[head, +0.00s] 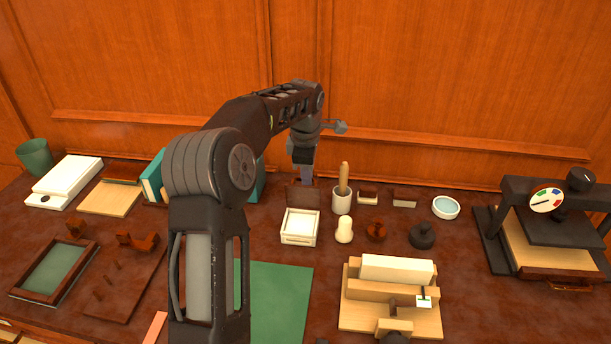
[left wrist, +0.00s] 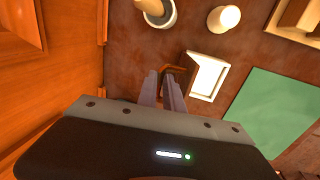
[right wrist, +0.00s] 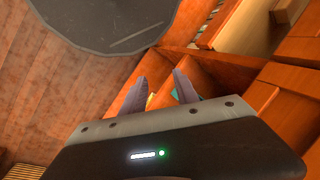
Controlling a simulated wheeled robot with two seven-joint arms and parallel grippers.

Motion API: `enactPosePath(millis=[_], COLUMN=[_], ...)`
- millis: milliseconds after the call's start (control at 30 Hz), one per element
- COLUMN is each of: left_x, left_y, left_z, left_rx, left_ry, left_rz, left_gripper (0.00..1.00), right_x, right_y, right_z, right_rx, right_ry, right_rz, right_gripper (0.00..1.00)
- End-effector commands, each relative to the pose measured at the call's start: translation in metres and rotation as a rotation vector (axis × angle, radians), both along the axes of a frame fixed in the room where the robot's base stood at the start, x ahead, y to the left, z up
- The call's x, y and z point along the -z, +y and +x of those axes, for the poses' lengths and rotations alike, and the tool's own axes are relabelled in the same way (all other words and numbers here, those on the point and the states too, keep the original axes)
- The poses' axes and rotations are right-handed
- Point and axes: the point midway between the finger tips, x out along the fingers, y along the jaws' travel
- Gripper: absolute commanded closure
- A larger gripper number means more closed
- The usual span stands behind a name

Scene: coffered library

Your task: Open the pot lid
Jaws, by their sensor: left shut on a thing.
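A small square white pot (head: 299,241) stands near the middle of the table. It also shows in the left wrist view (left wrist: 196,86). Its dark brown lid (head: 302,197) is raised at the pot's back edge, leaving the pale inside in view from above. My left gripper (head: 303,178) reaches down from behind the pot, its fingers at the lid's upper edge. In the left wrist view the fingers (left wrist: 161,78) are close together on the brown lid (left wrist: 176,72). My right gripper (right wrist: 161,84) has its fingers apart and empty, away from the pot; it is outside the head view.
A white mortar with a wooden pestle (head: 342,199) stands just right of the lid. A white knob-like piece (head: 344,230) and a dark weight (head: 422,237) stand further right. A wooden jig (head: 390,290) and green mat (head: 278,300) lie in front. A wood-panelled wall is behind.

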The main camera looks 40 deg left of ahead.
Motion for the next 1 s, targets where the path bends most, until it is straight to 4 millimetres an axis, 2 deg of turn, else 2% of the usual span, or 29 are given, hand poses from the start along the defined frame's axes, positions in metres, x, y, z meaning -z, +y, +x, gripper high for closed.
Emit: enactPosePath(millis=[200, 500, 1000], left_x=[0.003, 0.010, 0.012], left_y=[0.010, 0.019, 0.022], left_z=[0.018, 0.034, 0.038], left_rx=[-0.003, -0.003, -0.004], left_ry=[-0.004, -0.013, -0.018], left_rz=[0.003, 0.005, 0.008], left_gripper=[1.00, 1.00, 1.00], right_x=[-0.011, -0.018, -0.019], right_y=[-0.001, -0.001, -0.001], right_z=[-0.001, -0.003, -0.003], right_rx=[0.001, 0.002, 0.003], right_ry=[0.004, 0.008, 0.008], right_rz=[-0.002, -0.005, -0.006], right_gripper=[0.64, 0.64, 0.64])
